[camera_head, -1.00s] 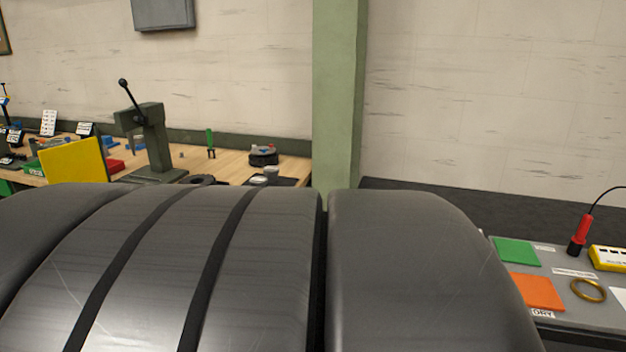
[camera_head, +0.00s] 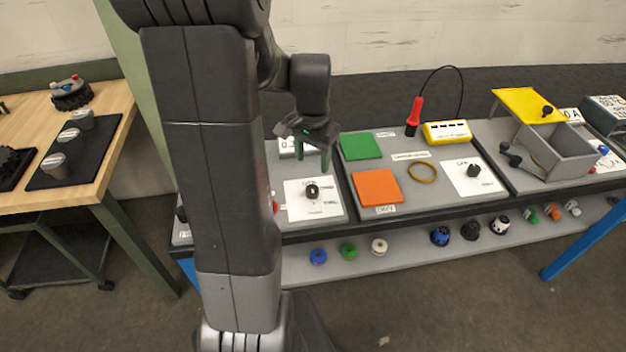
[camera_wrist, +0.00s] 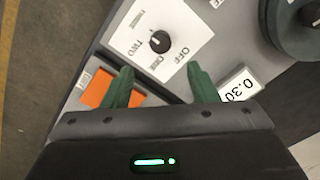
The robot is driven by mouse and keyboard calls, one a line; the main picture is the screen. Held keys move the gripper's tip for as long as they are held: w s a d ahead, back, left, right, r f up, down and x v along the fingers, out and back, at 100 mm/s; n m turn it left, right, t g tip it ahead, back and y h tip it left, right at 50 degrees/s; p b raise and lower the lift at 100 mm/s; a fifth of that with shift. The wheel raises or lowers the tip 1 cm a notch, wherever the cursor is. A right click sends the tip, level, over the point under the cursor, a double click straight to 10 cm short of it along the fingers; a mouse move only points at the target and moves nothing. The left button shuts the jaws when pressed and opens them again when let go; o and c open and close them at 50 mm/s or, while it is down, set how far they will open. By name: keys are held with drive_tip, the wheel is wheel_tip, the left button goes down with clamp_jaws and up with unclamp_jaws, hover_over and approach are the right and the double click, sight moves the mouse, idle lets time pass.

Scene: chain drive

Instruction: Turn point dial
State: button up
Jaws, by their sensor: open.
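A black dial (camera_head: 313,191) sits on a white plate, left of the orange square. In the wrist view the dial (camera_wrist: 159,41) has a light pointer mark and OFF, ONE and TWO around it. A second black knob (camera_head: 473,170) sits on another white plate farther right; I cannot tell from its label which is called the point dial. My gripper (camera_head: 311,160) is open and empty, pointing down above and slightly behind the left dial. In the wrist view its green fingers (camera_wrist: 160,76) are apart, with the dial ahead between their lines, not touched.
A 0.30 display (camera_wrist: 238,85) stands near the left dial. The orange square (camera_head: 376,187), green square (camera_head: 361,146), brass ring (camera_head: 422,173) and yellow box (camera_head: 446,132) lie on the bench to the right. A grey open box (camera_head: 556,152) stands farther right.

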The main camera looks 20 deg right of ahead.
sight(312, 188)
wheel_tip(312, 188, down, 10)
drive_tip(key=shift+f+p, duration=0.2)
drive_tip(key=shift+p, duration=0.15)
drive_tip(key=shift+c, duration=0.2)
drive_tip(key=c, duration=0.9)
